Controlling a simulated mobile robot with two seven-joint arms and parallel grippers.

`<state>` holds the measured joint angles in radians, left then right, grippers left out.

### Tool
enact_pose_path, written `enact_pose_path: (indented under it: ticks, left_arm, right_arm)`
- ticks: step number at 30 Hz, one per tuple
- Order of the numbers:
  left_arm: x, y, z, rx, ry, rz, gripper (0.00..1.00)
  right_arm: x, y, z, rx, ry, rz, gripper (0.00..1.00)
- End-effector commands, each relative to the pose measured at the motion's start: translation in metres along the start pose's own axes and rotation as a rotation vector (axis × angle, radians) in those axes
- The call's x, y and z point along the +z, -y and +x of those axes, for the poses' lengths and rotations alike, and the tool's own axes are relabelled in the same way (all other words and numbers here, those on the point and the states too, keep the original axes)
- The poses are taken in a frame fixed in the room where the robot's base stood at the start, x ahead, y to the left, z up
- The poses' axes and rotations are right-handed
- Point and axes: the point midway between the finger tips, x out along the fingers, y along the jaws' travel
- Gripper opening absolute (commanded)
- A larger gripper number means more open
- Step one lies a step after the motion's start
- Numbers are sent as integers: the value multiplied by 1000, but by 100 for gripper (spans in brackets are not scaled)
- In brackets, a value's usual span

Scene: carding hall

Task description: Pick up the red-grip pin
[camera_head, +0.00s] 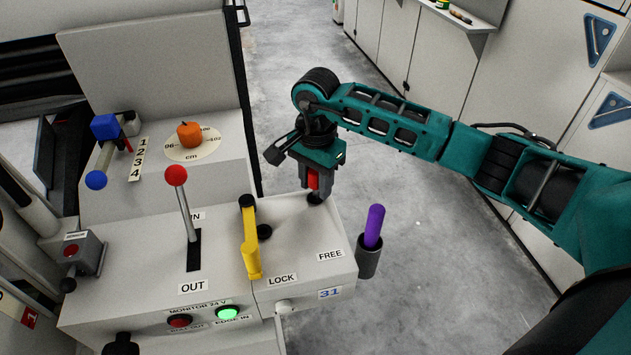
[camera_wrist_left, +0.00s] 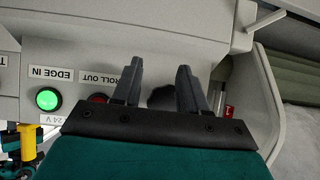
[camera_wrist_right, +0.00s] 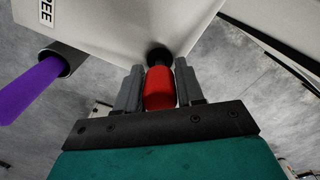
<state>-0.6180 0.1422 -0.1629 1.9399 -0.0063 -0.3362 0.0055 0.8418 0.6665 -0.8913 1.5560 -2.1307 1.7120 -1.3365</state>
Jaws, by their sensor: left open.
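The red-grip pin (camera_head: 313,180) stands at the right back part of the pale machine box, beneath my right gripper (camera_head: 314,186). In the right wrist view its red grip (camera_wrist_right: 160,88) fills the space between the two fingers of my right gripper (camera_wrist_right: 160,85), which are shut on it. The pin's black lower part (camera_wrist_right: 158,56) meets the box top; how deep it sits is hidden. My left gripper (camera_wrist_left: 160,85) is open and empty, in front of the panel with the ROLL OUT label (camera_wrist_left: 98,77).
A purple-grip pin (camera_head: 374,226) stands in a grey holder (camera_head: 369,258) at the box's right side. A yellow lever (camera_head: 250,242) and a red-knobbed lever (camera_head: 187,218) rise from the box, left of my right gripper. The grey floor (camera_head: 440,240) is clear.

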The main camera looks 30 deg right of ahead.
Motion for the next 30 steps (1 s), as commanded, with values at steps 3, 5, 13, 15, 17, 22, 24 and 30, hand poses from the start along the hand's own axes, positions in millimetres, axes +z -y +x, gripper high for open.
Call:
enact_pose_path:
  ticks: [3,5,13,15,17,22,24,30]
  left_arm:
    - [2,0,-1,1,3,0,43]
    - [3,-1,-1,1,5,-1,43]
    - [4,-1,-2,2,9,-1,43]
    - [4,-1,-2,2,9,-1,43]
    - [4,-1,-2,2,9,-1,43]
    - [4,-1,-2,2,9,-1,43]
    - [4,-1,-2,1,9,-1,43]
    - [4,-1,-2,1,9,-1,43]
  right_arm:
    - [0,0,0,0,0,0,25]
    - [0,0,0,0,0,0,20]
    - [0,0,0,-1,0,0,0]
    - [0,0,0,-1,0,0,0]
    - [0,0,-1,-1,0,0,0]
    - [0,1,-6,-3,0,0,0]
    - [0,1,-12,-3,-1,0,0]
    - [-1,1,-42,-5,-3,0,0]
